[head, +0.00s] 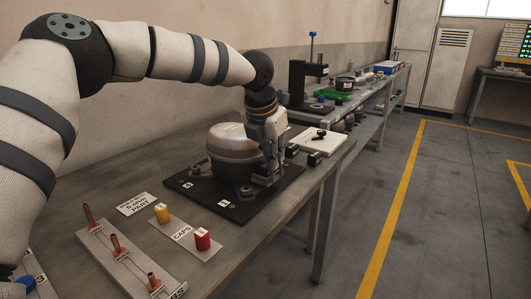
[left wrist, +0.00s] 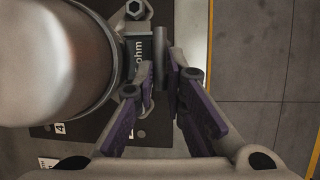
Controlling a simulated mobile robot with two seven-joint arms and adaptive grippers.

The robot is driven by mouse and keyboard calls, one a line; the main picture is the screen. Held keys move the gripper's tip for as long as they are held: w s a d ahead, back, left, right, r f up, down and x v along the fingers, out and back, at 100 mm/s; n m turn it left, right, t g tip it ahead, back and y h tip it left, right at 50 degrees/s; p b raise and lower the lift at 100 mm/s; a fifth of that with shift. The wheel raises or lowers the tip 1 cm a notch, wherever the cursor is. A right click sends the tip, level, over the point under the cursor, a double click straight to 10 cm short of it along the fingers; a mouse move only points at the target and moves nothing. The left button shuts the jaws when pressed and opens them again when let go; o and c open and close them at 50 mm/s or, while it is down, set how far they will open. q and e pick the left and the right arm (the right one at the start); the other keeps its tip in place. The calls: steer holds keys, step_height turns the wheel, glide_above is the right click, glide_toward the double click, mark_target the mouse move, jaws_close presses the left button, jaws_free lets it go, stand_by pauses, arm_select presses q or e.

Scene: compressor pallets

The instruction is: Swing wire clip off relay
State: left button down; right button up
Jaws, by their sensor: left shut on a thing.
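The compressor (head: 225,145), a rounded metal dome, stands on a black plate (head: 235,206) on the bench. My left gripper (head: 270,165) is at the compressor's right side, pointing down. In the left wrist view the gripper (left wrist: 163,82) is shut on a thin grey bar (left wrist: 160,48), which looks like the wire clip. The relay (left wrist: 138,62), a dark block lettered "ohm", is just left of the bar, beside the compressor's wall (left wrist: 60,60). The fingers hide part of the relay and the clip's lower end. My right gripper is not in view.
A white board (head: 318,140) with small black parts lies behind the plate. A caps strip (head: 183,238) with yellow and red caps and a board with copper tubes (head: 125,260) lie in front. The bench's right edge is close to the plate, with open floor beyond.

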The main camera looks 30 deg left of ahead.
arm_select(q)
steer(key=d+y, duration=0.2)
steer(key=d+f+m+y, duration=0.1)
steer(key=d+y, duration=0.1)
steer(key=y, duration=0.1)
steer(key=d+f+m+t+y, duration=0.1)
steer(key=y, duration=0.2)
steer(key=shift+s+d+f+p, duration=0.2)
steer(key=shift+d+p, duration=0.1)
steer(key=shift+d, duration=0.1)
steer(key=shift+d+f+m+t+y, duration=0.3)
steer(key=shift+d+f+y, duration=0.15)
steer(key=shift+y, duration=0.65)
steer(key=shift+s+d+f+m+t+y+b, duration=0.1)
steer(key=shift+d+f+m+t+y+b, duration=0.2)
steer(key=shift+f+y+b, duration=0.5)
steer(key=shift+w+d+f+m+t+y+b, duration=0.15)
steer(key=shift+f+m+t+y, duration=0.25)
steer(key=shift+y, duration=0.65)
steer(key=shift+s+d+f+m+t+y+b, duration=0.15)
steer(key=shift+d+f+m+t+y+b, duration=0.2)
steer(key=shift+f+y+b, duration=0.45)
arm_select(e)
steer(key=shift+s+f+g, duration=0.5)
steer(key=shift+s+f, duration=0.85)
arm_select(q)
steer(key=shift+a+r+y, duration=0.1)
steer(key=shift+a+y, duration=0.05)
steer(key=shift+y, duration=0.1)
